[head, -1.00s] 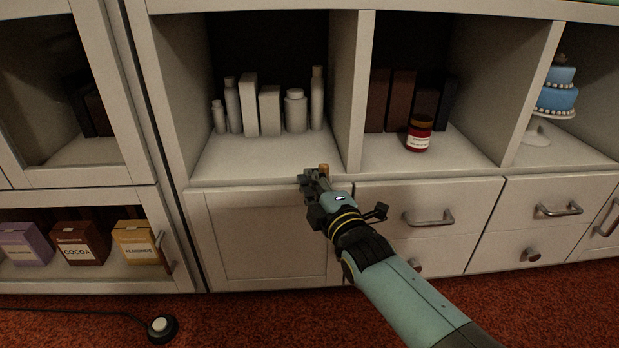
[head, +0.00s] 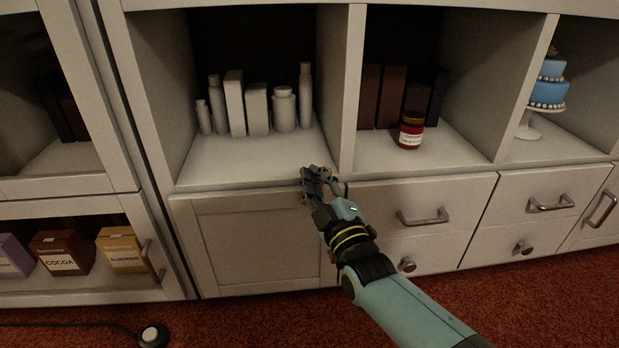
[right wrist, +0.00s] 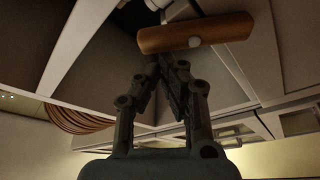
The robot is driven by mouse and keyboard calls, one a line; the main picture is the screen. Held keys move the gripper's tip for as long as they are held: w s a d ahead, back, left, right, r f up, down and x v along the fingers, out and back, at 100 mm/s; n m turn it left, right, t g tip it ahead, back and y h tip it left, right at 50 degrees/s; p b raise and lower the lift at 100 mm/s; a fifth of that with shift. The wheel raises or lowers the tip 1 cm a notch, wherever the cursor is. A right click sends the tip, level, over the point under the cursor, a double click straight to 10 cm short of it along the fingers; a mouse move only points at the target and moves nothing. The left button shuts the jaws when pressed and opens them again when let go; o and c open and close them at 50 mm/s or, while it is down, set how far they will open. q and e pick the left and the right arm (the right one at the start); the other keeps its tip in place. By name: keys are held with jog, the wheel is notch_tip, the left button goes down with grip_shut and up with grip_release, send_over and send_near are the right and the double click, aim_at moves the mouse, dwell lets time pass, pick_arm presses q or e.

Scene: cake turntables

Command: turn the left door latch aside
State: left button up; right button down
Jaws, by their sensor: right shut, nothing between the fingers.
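The wooden door latch (right wrist: 195,34) is a short brown bar with a pale round screw. It lies almost level across the top of the right wrist view. In the head view my gripper mostly hides it at the upper right corner of the panelled door (head: 258,245). My right gripper (head: 312,178) is at that corner. Its fingers (right wrist: 164,66) are shut and empty, with the tips close to the latch's left half in the wrist view; I cannot tell whether they touch. My left gripper is not in view.
Open shelves above hold white containers (head: 257,108) and a red jar (head: 411,131). Drawers with a bar handle (head: 424,217) and a knob (head: 407,264) lie right of the door. A left cabinet holds a cocoa box (head: 61,254).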

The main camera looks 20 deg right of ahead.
aim_at(332, 173)
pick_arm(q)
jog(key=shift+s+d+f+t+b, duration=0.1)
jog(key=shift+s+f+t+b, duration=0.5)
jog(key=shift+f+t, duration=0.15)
pick_arm(e)
jog(key=d+m+h, duration=0.1)
jog(key=m, duration=0.3)
jog(key=d+m+h, duration=0.1)
jog(key=m+h, duration=0.1)
jog(key=m, duration=0.1)
jog(key=s+d+f+m+h, duration=0.1)
jog(key=m, duration=0.3)
jog(key=shift+d+m+t+h, duration=0.1)
jog(key=shift+m+t+h, duration=0.2)
jog(key=shift+t+h, duration=0.1)
jog(key=shift+d+f, duration=0.15)
